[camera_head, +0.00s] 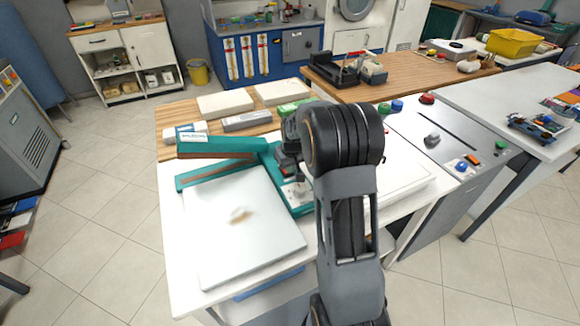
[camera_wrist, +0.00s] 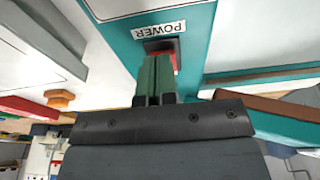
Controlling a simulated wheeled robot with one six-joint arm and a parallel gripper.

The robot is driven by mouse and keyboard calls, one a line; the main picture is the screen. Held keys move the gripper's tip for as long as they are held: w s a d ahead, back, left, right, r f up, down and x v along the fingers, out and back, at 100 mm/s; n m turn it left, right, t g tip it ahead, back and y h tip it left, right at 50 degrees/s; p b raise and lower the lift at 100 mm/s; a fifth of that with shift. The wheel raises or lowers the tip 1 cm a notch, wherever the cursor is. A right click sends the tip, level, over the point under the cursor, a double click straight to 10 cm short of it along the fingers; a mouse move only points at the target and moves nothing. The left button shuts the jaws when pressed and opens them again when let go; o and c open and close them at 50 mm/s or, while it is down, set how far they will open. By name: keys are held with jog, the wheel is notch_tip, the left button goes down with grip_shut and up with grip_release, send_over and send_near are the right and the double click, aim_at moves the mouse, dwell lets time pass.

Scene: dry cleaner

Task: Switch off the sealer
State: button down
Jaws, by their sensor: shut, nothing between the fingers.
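The sealer (camera_head: 272,178) is a teal machine on the white table, with a long hinged teal bar and a white plate at its left. In the wrist view, its teal panel (camera_wrist: 196,38) carries a white label reading POWER (camera_wrist: 159,29). Beside the label is a red switch (camera_wrist: 176,50) in a dark frame, partly hidden by my fingers. My gripper (camera_wrist: 156,60) is shut and empty, its green fingertips at the switch. I cannot tell whether they touch it or which way the switch is set. In the head view my arm hides the fingertips and the switch.
Pale blocks (camera_head: 225,103) lie on a wooden board behind the sealer. A grey cabinet with coloured knobs (camera_head: 432,139) stands to the right of my arm. A wooden counter (camera_head: 420,75) with dark devices is behind. Tiled floor is open at the left.

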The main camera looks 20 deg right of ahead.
jog(key=shift+f, duration=0.15)
jog(key=f+b, duration=0.1)
jog(key=b, duration=0.1)
jog(key=shift+s+f+t+b, duration=0.2)
jog(key=shift+t+b, duration=0.1)
jog(key=shift+b, duration=0.1)
jog(key=shift+f+t+b, duration=0.25)
jog(key=shift+t+b, duration=0.05)
jog(key=shift+b, duration=0.6)
jog(key=shift+r+p, duration=0.35)
jog(key=shift+r, duration=0.25)
jog(key=shift+r+p, duration=0.55)
jog(key=shift+r, duration=0.15)
